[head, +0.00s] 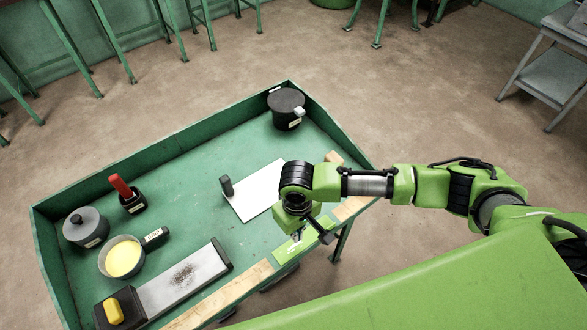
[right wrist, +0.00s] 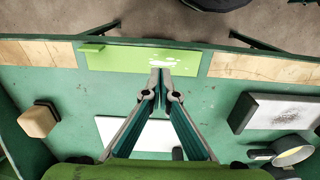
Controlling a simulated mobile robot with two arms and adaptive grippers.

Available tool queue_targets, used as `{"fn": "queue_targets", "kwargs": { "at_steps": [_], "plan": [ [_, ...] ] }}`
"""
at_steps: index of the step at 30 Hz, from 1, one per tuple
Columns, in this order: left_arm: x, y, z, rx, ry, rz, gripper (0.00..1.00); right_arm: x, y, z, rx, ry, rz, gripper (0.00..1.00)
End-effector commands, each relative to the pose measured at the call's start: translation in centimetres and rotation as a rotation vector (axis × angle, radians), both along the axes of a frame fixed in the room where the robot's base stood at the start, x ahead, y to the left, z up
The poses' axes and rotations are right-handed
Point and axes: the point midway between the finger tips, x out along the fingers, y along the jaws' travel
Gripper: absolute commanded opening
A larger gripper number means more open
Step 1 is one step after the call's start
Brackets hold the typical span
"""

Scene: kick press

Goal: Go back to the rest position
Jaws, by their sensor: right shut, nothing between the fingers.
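My right arm (head: 365,184) reaches in from the right over the green table (head: 205,180). My right gripper (head: 298,236) points down above the table's front edge, over a light green panel (head: 305,241). In the right wrist view the gripper (right wrist: 161,72) has its two fingertips together with nothing between them, in front of the same panel (right wrist: 110,58). Whether the tips touch the panel I cannot tell. My left gripper is not in view.
On the table are a white plate (head: 257,192), a black pot (head: 286,110), a red-handled tool (head: 121,187), a grey lidded pot (head: 85,228), a yellow-filled bowl (head: 123,259) and a metal slab (head: 182,283). A raised rim (head: 170,143) borders the back. Open floor (head: 410,100) lies beyond.

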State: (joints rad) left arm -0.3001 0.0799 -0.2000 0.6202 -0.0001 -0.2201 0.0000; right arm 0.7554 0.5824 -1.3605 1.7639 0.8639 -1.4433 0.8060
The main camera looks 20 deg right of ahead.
Motion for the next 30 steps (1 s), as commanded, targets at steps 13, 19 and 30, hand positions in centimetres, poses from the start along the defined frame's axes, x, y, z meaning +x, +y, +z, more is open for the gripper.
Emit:
{"fn": "queue_targets", "kwargs": {
  "at_steps": [13,19,30],
  "plan": [
    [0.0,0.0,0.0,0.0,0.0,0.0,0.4,-3.3,6.4,1.0,0.153,-0.032,0.113,0.0],
    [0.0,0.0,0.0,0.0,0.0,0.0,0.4,-5.4,11.2,4.2,0.325,-0.137,0.163,0.0],
    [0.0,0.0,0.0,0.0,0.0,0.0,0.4,-6.9,4.1,6.8,0.31,-0.312,-0.015,0.0]
  ]
}}
